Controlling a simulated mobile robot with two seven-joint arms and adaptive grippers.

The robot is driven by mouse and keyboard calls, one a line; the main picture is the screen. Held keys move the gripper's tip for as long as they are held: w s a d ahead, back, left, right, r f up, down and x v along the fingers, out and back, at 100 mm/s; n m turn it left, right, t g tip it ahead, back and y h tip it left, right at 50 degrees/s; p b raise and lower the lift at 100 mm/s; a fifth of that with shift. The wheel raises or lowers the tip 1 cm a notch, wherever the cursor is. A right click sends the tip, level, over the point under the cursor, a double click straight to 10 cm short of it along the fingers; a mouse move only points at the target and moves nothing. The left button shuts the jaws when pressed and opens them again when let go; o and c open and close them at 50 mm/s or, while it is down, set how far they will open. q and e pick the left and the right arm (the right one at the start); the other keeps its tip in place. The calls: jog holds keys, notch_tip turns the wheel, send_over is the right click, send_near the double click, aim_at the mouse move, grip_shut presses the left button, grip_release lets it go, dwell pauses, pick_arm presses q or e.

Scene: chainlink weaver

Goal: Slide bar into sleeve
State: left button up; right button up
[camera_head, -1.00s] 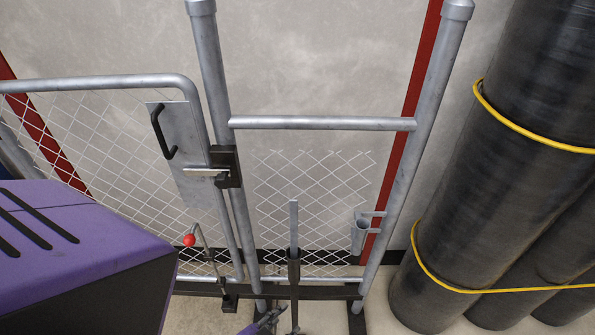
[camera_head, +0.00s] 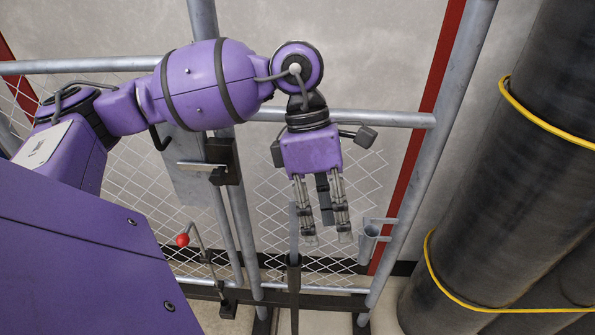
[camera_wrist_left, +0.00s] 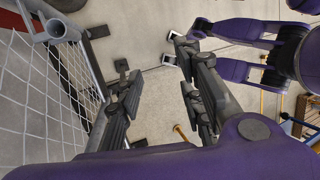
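A flat grey bar (camera_head: 294,225) stands upright with its lower end in a black holder (camera_head: 293,270) in front of the mesh. A short grey open tube, seemingly the sleeve (camera_head: 369,243), is fixed by brackets to the right-hand post. It also shows at the top left of the left wrist view (camera_wrist_left: 56,28). My left gripper (camera_head: 327,238) points downward between bar and sleeve, its fingers spread, close to the bar in the picture. The left wrist view shows its fingers (camera_wrist_left: 158,108) apart with nothing held between them.
A gate with a latch plate (camera_head: 186,185) and a red-knobbed lever (camera_head: 183,239) stands at the left. A horizontal rail (camera_head: 400,119) crosses behind my left wrist. Large black rolls with yellow straps (camera_head: 500,170) stand at the right.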

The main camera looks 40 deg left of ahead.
aim_at(293, 200)
pick_arm(q)
jog(key=a+r+y, duration=0.1)
jog(key=a, duration=0.2)
jog(key=w+a+r+t+y, duration=0.1)
jog(key=a, duration=0.2)
jog(key=w+a+r+y, duration=0.1)
jog(key=a+r+y, duration=0.1)
jog(key=shift+w+a+r+t, duration=0.1)
jog(key=shift+w+a+t, duration=0.15)
jog(key=shift+a+t, duration=0.15)
notch_tip(293, 200, down, 8)
jog(key=b, duration=0.5)
jog(key=shift+f, duration=0.5)
jog(key=shift+f+b, duration=0.15)
jog(key=shift+b, duration=0.15)
jog(key=shift+c, duration=0.7)
grip_shut()
pick_arm(e)
jog(key=shift+g, duration=0.3)
jog(key=shift+s+f, duration=0.25)
jog(key=shift+f, duration=0.7)
jog(key=shift+s+f, duration=0.3)
jog(key=shift+f, duration=0.65)
jog(key=shift+s+f, duration=0.25)
jog(key=shift+f, duration=0.7)
